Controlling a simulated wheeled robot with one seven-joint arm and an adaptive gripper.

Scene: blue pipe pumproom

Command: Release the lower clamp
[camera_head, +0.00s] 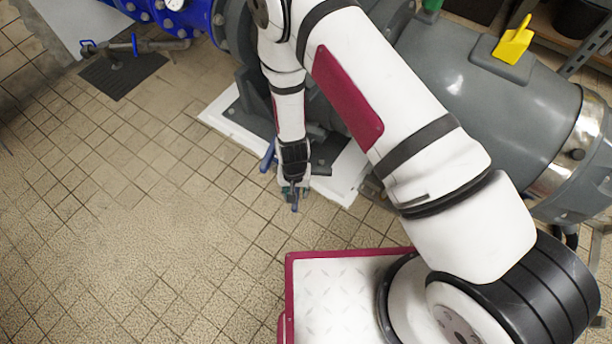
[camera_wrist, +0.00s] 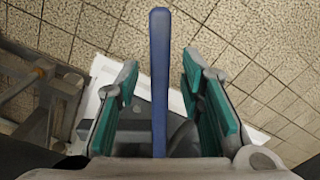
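A blue bar, apparently a clamp handle (camera_wrist: 160,75), stands upright in the middle of the wrist view, between my two fingers. My gripper (camera_wrist: 160,95) is open, with a teal-padded finger on each side of the handle and a visible gap on both sides. In the head view my gripper (camera_head: 292,189) points down beside the grey machine. The clamp body is hidden.
A large grey pump or motor (camera_head: 480,90) with a yellow part (camera_head: 514,40) on top fills the right. Its white base plate (camera_head: 335,185) lies under my arm. Blue pipework (camera_head: 185,15) stands at upper left. The tiled floor (camera_head: 120,220) at left is clear.

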